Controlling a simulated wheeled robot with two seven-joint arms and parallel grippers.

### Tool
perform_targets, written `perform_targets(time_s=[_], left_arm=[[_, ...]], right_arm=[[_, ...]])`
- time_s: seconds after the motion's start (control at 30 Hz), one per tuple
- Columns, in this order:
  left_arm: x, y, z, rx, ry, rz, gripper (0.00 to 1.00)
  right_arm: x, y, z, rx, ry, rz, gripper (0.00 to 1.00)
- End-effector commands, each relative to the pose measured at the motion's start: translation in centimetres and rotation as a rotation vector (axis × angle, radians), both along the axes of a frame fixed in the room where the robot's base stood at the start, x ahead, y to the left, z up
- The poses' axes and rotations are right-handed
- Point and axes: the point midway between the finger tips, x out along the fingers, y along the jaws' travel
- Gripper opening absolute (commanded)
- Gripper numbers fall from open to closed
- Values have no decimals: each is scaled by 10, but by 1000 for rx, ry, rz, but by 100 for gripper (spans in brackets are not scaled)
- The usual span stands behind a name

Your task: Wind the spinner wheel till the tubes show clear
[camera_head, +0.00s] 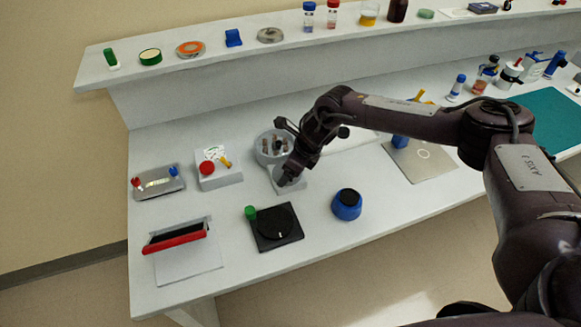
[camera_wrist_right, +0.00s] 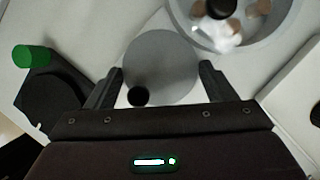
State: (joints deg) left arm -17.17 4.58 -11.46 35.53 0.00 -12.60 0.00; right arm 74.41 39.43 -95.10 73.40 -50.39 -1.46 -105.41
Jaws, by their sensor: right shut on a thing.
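The spinner (camera_head: 318,183) is a light grey unit with a round bowl (camera_head: 258,150) at its back. Several tubes with brownish contents (camera_head: 266,146) stand in the bowl; they also show, partly cut off, at the top of the right wrist view (camera_wrist_right: 262,7). The spinner wheel (camera_wrist_right: 165,62) is a flat grey disc with a black knob (camera_wrist_right: 138,96) near its lower left rim. My right gripper (camera_wrist_right: 158,84) is over the front of the spinner, its fingers shut on the wheel's two sides. In the head view my right gripper (camera_head: 287,180) hides most of the wheel. My left gripper is out of view.
Left of the spinner is a white box with a red knob (camera_head: 208,168). In front lie a black plate with a green knob (camera_head: 275,236) and a blue round container (camera_head: 347,206). A shelf (camera_head: 215,60) runs behind.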

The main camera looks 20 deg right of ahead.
Motion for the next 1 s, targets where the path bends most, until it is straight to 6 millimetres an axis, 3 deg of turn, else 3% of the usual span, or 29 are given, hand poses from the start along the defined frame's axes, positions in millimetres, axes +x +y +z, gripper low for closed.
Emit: perform_targets(time_s=[0.37,1.0], left_arm=[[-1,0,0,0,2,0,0],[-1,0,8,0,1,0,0]], right_arm=[[0,1,0,0,-2,-88,54],[-2,7,3,2,-4,-652,54]])
